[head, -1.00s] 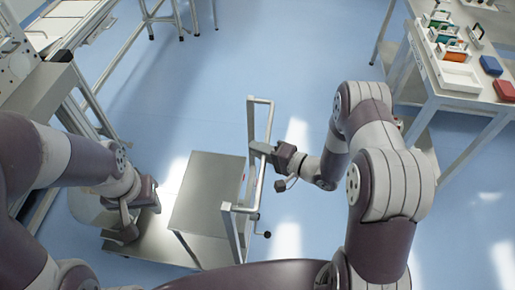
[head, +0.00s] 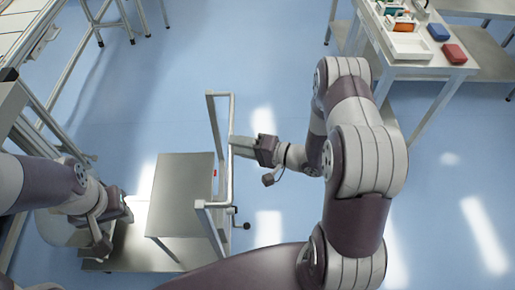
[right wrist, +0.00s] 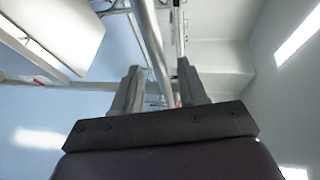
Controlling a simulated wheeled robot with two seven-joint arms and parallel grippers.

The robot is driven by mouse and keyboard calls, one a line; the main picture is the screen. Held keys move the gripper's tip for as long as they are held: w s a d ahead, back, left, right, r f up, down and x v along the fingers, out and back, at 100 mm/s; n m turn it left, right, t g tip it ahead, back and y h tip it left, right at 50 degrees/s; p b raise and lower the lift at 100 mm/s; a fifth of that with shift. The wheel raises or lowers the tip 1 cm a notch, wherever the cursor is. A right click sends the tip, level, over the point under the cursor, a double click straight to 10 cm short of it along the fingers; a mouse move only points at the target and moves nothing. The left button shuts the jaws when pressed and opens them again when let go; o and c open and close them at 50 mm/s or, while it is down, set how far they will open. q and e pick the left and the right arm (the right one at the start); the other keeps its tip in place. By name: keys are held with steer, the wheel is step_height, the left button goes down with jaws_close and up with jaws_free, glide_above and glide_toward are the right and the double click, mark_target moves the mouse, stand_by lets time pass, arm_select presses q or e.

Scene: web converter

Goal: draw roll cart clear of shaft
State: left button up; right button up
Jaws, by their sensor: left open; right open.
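The roll cart (head: 180,180) has a grey flat top, a low base plate (head: 140,250) and a pale tubular handle frame on its right side. My right gripper (head: 240,146) is at the handle frame's upright bar (head: 231,165), with open jaws. In the right wrist view a pale bar (right wrist: 150,35) runs between the two spread fingers (right wrist: 158,85); whether they touch it I cannot tell. My left gripper (head: 112,215) is left of the cart top, low over the base plate, and is open. A pale rounded surface (head: 62,232) lies beside it, partly hidden by my left arm. I cannot make out the shaft.
A metal machine frame (head: 45,115) stands along the left edge. A white table (head: 400,70) with a tray (head: 410,47), a blue box (head: 438,31) and a red box (head: 455,54) stands at the upper right. The blue floor between is open.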

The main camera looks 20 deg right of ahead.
steer(key=v, duration=0.8)
